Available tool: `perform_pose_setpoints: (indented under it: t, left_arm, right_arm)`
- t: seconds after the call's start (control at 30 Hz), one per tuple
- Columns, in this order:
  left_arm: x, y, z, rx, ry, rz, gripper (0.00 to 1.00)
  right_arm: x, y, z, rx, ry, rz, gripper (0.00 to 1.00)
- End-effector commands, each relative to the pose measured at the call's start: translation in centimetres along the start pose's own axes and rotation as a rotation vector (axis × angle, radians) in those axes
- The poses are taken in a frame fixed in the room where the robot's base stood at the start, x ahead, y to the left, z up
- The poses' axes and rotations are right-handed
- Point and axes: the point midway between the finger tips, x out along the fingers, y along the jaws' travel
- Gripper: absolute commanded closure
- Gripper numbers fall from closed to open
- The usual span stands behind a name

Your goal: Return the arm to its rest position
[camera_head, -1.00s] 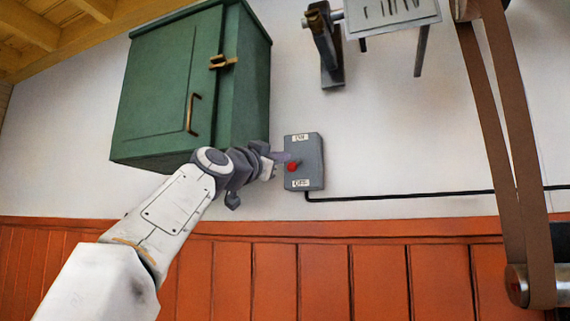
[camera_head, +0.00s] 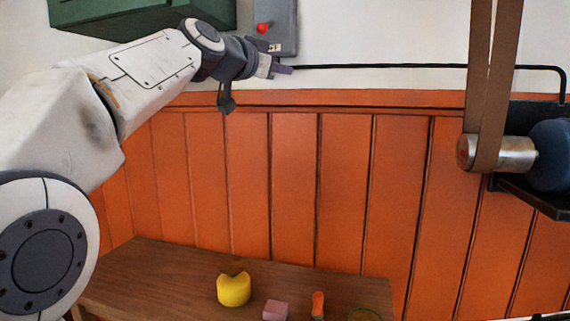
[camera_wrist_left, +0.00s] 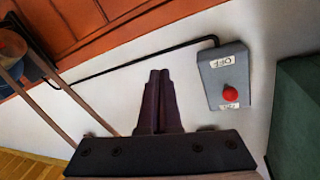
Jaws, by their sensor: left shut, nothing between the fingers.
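My left arm reaches in from the left in the head view. Its gripper (camera_head: 283,69) is just below the grey switch box (camera_head: 276,27) and looks apart from it. In the left wrist view my left gripper (camera_wrist_left: 159,76) has its two dark fingers together with nothing between them. The grey switch box with a red knob shows there at the upper right (camera_wrist_left: 223,76), off to the side of the fingers. The knob (camera_head: 264,28) also shows in the head view, where the box's top is cut off. My right gripper is in neither view.
A green cabinet (camera_head: 140,14) hangs above the arm. A wooden table (camera_head: 160,272) below holds a yellow notched piece (camera_head: 233,289), a pink block (camera_head: 275,310) and an orange-topped item (camera_head: 318,303). A belt (camera_head: 491,90) runs to a motor at right.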

Motion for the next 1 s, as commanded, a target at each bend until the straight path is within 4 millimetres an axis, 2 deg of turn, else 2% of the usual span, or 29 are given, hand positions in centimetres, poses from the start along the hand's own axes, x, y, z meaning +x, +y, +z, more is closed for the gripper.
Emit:
perform_pose_setpoints:
  t: [0.03,0.13,0.27,0.37,0.47,0.5,0.63,0.7,0.8,0.9,1.0]
  left_arm:
    - [0.1,2.8,1.8,-0.044,-0.078,0.06,1.0]
    - [-0.6,8.2,6.8,-0.13,-0.247,0.161,1.0]
    - [-3.6,15.0,13.4,-0.216,-0.478,0.269,1.0]
    - [-7.5,19.6,18.3,-0.262,-0.658,0.332,1.0]
    - [-12.3,23.4,23.0,-0.288,-0.839,0.376,1.0]
    - [-14.5,24.7,24.7,-0.292,-0.91,0.389,1.0]
    - [-22.2,27.8,29.9,-0.288,-1.135,0.411,1.0]
    - [-26.1,28.8,32.3,-0.275,-1.24,0.411,1.0]
    - [-30.8,29.3,34.8,-0.251,-1.358,0.401,1.0]
    - [-33.9,29.4,36.4,-0.231,-1.434,0.39,1.0]
    - [-35.4,29.4,37.2,-0.219,-1.471,0.382,1.0]
  right_arm:
    - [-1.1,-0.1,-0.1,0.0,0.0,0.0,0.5]
    - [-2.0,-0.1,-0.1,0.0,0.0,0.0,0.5]
    - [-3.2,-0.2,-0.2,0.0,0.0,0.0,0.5]
    - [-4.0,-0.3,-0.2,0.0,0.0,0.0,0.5]
    - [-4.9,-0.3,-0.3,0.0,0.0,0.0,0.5]
    - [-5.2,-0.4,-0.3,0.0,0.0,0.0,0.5]
    - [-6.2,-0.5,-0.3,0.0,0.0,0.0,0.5]
    - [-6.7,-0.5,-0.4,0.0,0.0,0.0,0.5]
    - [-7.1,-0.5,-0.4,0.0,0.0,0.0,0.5]
    - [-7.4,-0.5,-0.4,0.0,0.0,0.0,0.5]
    - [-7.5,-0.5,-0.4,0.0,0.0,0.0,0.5]
